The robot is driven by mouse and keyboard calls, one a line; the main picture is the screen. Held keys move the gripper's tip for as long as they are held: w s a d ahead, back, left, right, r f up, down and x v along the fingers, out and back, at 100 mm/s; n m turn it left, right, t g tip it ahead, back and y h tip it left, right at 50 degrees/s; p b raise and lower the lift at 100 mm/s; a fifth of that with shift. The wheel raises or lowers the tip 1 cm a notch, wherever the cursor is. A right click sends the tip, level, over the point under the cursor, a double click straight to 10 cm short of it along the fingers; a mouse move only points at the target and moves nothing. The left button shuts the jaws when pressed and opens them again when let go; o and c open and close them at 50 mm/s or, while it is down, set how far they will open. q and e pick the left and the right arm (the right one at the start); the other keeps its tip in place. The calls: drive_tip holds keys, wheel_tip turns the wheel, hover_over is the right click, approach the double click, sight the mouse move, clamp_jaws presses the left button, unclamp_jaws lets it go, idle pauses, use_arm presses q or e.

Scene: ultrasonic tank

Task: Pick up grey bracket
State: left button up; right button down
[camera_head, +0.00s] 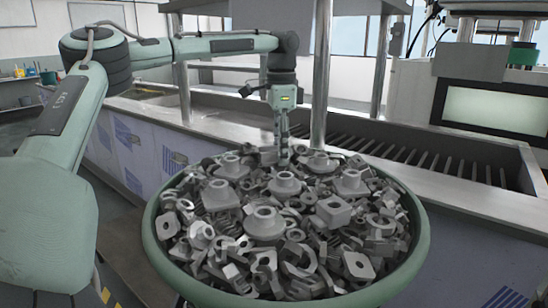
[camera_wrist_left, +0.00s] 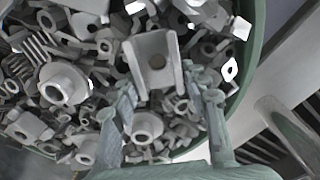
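A grey bracket (camera_wrist_left: 153,45), a channel-shaped part with a hole in its flat middle and two raised sides, lies on the heap of parts in the left wrist view. My left gripper (camera_head: 284,160) points down at the far side of the heap in the head view. In the left wrist view its two fingers (camera_wrist_left: 168,84) are spread apart, with the near end of the bracket between or just beyond the tips. I cannot tell whether they touch it. In the head view I cannot pick this bracket out from the heap. My right gripper is not in view.
A round green-rimmed bin (camera_head: 160,245) holds a crowded heap of flanged bushings (camera_head: 265,222), nuts and other grey parts. Behind it stand a long metal tank (camera_head: 470,160) with posts (camera_head: 321,75) and a screen (camera_head: 490,110). Free air lies above the heap.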

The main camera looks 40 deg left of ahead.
use_arm(q)
drive_tip(key=c, duration=0.7)
drive_tip(key=shift+r, duration=0.1)
